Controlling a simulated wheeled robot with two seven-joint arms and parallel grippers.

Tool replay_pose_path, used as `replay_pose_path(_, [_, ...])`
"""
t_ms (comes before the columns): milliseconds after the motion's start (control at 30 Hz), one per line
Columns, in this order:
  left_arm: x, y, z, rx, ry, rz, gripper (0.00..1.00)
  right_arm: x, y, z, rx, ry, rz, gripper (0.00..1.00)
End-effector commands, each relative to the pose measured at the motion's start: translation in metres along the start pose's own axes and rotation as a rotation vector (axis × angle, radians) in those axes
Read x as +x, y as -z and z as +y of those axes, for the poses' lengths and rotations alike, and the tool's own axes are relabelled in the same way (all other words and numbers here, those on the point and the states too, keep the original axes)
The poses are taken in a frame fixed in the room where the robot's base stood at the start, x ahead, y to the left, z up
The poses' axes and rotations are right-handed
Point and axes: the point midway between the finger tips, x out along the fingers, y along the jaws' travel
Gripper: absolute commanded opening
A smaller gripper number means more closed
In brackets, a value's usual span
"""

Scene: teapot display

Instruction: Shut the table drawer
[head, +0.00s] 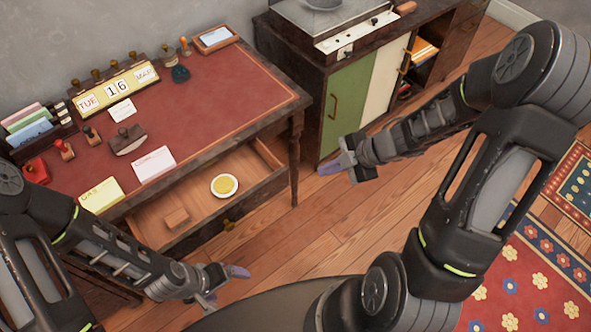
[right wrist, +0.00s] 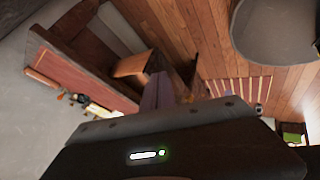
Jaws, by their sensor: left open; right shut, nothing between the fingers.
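The table drawer (head: 256,189) is pulled out from the front of the red-topped table (head: 215,99). Inside it lie a small wooden block (head: 177,218) and a round white-and-yellow item (head: 224,186). My left gripper (head: 226,282) is open, in front of the drawer and below its front edge in the head view, apart from it. My right gripper (head: 338,169) is shut and empty, to the right of the drawer and the table leg, in front of the green cabinet door. The right wrist view shows its fingers (right wrist: 158,92) close together, with the wooden table parts beyond.
A cabinet with a green door (head: 346,107) stands right of the table. The table top holds a date display (head: 116,88), stamps and paper cards. A patterned rug (head: 530,272) lies at lower right. Bare wood floor (head: 310,225) lies between drawer and rug.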

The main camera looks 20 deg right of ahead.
Motion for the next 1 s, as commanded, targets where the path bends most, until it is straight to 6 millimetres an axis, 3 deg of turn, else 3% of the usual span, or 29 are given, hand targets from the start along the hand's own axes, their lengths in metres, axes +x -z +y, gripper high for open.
replay_pose_path(200, [0.001,0.0,0.0,-0.001,0.0,-0.001,0.93,-0.001,0.002,-0.015,-0.131,0.064,0.018,0.0])
replay_pose_path(633, [0.004,0.0,-0.001,-0.001,0.0,0.0,0.93,0.006,0.002,-0.016,-0.13,0.064,0.02,0.0])
replay_pose_path(767, [0.009,0.0,-0.003,0.0,-0.001,0.001,0.93,0.02,0.002,-0.018,-0.129,0.066,0.021,0.0])
replay_pose_path(1000, [0.025,0.001,-0.009,0.0,-0.002,0.002,0.93,0.064,0.001,-0.022,-0.128,0.066,0.021,0.0])
